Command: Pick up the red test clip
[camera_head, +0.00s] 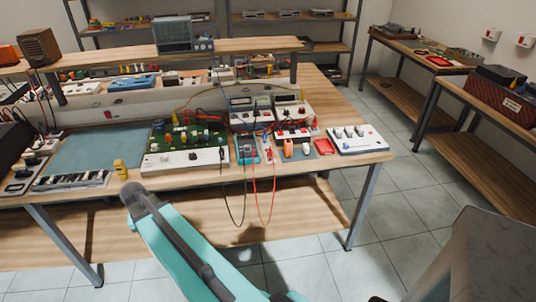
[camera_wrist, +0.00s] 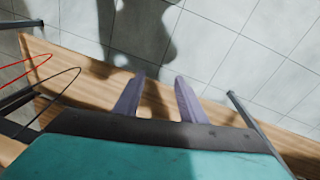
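I cannot clearly make out the red test clip. Small red parts (camera_head: 267,150) lie on the workbench beside the blue multimeter (camera_head: 247,150), too small to identify. A red lead (camera_head: 273,190) and a black lead (camera_head: 243,200) hang over the bench's front edge. In the wrist view, the red lead (camera_wrist: 40,68) and black lead (camera_wrist: 62,82) loop in at the left. My gripper (camera_wrist: 157,96) is open, its two purple fingers apart with nothing between them. A wooden board and the tiled floor show beyond the fingers. In the head view I cannot see my fingertips.
Tiled floor is open at the right.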

